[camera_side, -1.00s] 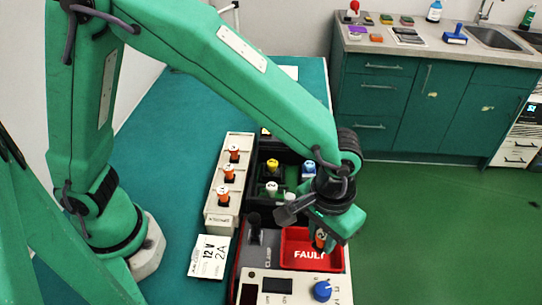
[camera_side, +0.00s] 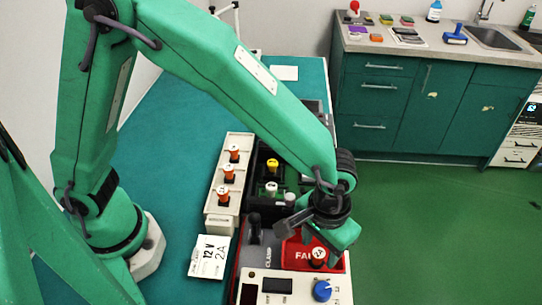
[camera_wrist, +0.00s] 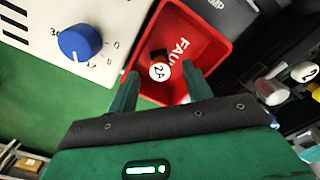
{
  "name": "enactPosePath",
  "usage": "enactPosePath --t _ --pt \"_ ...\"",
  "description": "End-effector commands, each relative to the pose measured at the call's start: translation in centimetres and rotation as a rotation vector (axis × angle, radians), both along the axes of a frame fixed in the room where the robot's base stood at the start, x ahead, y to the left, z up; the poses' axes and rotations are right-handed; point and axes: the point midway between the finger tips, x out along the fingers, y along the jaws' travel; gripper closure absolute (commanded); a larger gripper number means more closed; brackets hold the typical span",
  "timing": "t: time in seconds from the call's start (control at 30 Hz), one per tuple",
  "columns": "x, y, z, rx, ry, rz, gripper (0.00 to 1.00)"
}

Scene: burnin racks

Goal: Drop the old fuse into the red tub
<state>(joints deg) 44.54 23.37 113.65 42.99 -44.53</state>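The old fuse (camera_side: 318,254), orange with a white cap, is at the red tub (camera_side: 291,262). In the wrist view the fuse (camera_wrist: 160,70) shows its cap marked 2A, inside the outline of the tub (camera_wrist: 214,50). My gripper (camera_side: 330,246) is low over the tub's right part and covers some of its lettering. In the wrist view my gripper (camera_wrist: 160,72) has its two fingers apart, one on each side of the fuse, with red tub visible between each finger and the fuse. The fuse's lower end is hidden, so its contact with the tub floor cannot be seen.
A cream rack (camera_side: 215,215) with several orange fuses stands left of the tub. A black rack holds a yellow-capped fuse (camera_side: 272,165) and a white-capped one. A cream panel with a blue knob (camera_side: 322,291) is in front. A 12 V 2A card (camera_side: 210,257) lies at left.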

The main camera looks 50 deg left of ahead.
Motion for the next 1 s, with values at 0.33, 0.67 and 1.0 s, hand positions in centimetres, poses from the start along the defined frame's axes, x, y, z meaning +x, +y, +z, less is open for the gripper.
enactPosePath --t 0.33,0.67,1.0 --pt "0.0 0.0 0.3 -0.001 -0.001 0.0 0.51" --pt "0.1 -0.1 3.4 -0.003 -0.003 0.0 0.51" --pt "0.1 0.0 7.2 -0.002 -0.002 0.0 0.51"
